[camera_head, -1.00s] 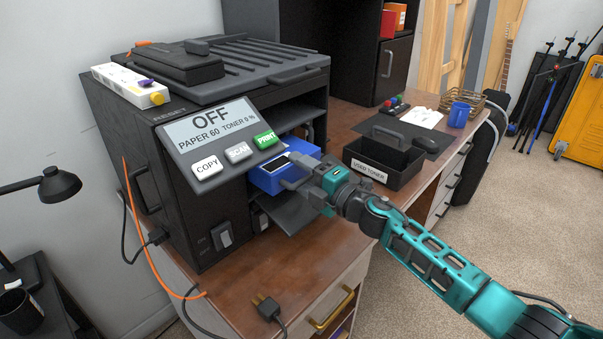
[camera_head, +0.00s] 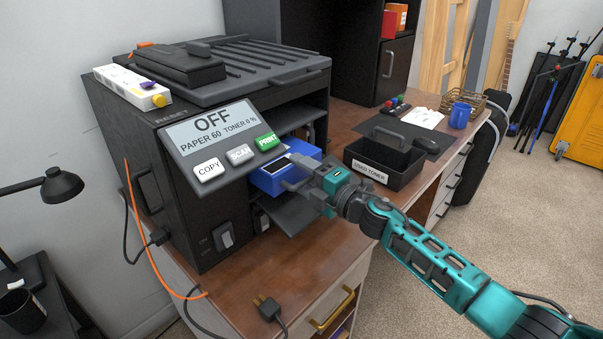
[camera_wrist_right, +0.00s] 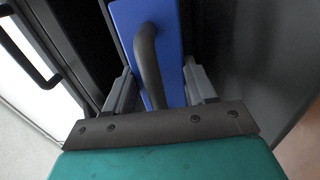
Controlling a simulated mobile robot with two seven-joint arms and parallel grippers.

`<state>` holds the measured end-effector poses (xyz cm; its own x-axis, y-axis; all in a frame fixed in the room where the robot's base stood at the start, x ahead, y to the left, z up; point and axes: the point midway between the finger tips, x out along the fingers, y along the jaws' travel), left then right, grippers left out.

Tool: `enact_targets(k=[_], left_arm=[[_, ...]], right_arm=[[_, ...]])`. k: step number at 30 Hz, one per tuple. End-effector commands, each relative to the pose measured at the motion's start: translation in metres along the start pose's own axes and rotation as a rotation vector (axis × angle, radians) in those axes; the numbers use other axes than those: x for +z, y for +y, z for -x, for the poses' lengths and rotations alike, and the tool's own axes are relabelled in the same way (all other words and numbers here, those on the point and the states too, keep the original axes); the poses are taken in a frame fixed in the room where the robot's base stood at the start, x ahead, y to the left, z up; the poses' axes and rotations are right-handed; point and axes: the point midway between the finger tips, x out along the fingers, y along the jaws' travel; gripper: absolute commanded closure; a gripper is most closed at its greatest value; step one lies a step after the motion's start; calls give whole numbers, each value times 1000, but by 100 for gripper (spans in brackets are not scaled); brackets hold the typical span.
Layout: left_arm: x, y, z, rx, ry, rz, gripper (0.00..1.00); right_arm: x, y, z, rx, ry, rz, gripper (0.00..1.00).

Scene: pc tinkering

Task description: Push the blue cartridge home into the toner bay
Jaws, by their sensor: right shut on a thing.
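The blue cartridge (camera_head: 272,181) sticks partly out of the open toner bay (camera_head: 301,114) in the front of the black printer (camera_head: 215,235). Its inner end is hidden behind the printer's control panel. My right gripper (camera_head: 296,178) is shut on the cartridge at its outer end. In the right wrist view the blue cartridge (camera_wrist_right: 171,40) lies between the two fingers (camera_wrist_right: 160,88), with its dark curved handle running toward the palm. My left gripper does not show.
The lowered dark flap (camera_head: 292,212) is below the cartridge. A black box labelled USED TONER (camera_head: 398,173) stands to the right on the desk. An unplugged power plug (camera_head: 268,307) lies at the desk's front edge. The panel reads OFF.

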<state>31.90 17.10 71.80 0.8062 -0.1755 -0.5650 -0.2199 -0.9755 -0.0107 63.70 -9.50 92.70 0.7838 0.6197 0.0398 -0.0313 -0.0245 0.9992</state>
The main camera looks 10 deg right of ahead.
Motion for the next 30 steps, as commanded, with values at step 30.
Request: enact_targets(k=[30], left_arm=[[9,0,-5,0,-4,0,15]], right_arm=[[0,1,-22,5,1,-1,100]])
